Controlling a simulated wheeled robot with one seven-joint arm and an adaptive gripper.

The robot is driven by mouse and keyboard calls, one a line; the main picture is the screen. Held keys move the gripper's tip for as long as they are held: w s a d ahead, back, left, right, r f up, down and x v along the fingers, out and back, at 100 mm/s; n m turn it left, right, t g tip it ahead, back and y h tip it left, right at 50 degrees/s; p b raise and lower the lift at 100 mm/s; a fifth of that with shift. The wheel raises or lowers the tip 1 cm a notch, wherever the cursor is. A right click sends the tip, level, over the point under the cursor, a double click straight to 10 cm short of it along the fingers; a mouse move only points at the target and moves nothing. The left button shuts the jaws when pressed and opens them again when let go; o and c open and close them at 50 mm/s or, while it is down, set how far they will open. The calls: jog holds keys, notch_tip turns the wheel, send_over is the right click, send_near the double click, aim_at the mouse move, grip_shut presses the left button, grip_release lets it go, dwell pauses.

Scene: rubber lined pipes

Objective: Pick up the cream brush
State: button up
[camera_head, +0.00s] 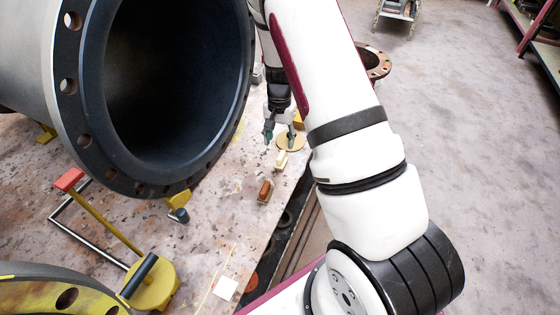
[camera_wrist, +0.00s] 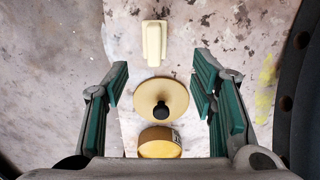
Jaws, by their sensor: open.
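The cream brush (camera_head: 282,159) lies on the stained work surface near its right edge. In the wrist view the cream brush (camera_wrist: 154,42) is upright in the picture at the top centre, beyond the fingertips. My gripper (camera_head: 280,134) points down just behind the brush in the head view. In the wrist view my gripper (camera_wrist: 161,80) has its green-padded fingers spread wide with nothing between the pads. Nothing hides the brush in the wrist view.
A round tan disc with a black knob (camera_wrist: 162,85) and a yellow cylinder (camera_wrist: 160,146) lie below the fingers. A brown block (camera_head: 265,191) lies nearer the front. A large flanged pipe (camera_head: 68,125) stands left.

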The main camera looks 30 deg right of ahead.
aim_at(281, 155)
notch_tip(281, 155, down, 4)
jog(key=shift+r, duration=0.25)
jog(key=f, duration=0.2)
jog(key=s+f, duration=0.1)
jog(key=f, duration=0.1)
jog(key=shift+a+f, duration=0.1)
jog(key=shift+f, duration=0.65)
grip_shut()
